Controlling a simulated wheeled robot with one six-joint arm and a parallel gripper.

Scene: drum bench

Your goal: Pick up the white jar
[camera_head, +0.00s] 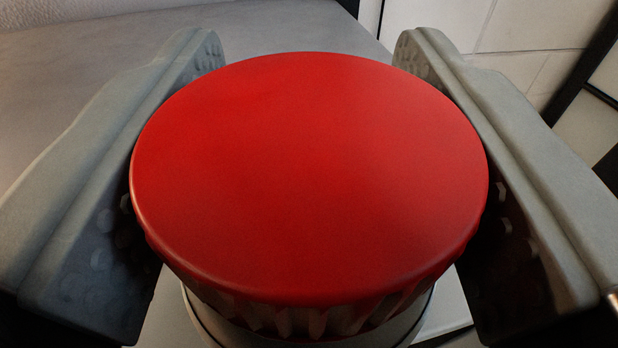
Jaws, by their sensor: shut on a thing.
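A jar (310,180) with a wide red lid fills the middle of the view, seen from above. The lid has a smooth flat top and a ridged rim. Below the rim only a thin strip of a pale, whitish body shows; the rest of the jar is hidden under the lid. My gripper (308,60) is shut on the jar, with one grey finger on its left side and one on its right. The exact contact spots are in shadow or behind the lid.
A grey bench surface (70,90) stretches behind and to the left, and its visible part is clear. At the right are pale wall tiles (535,35) and a dark slanted bar (585,65).

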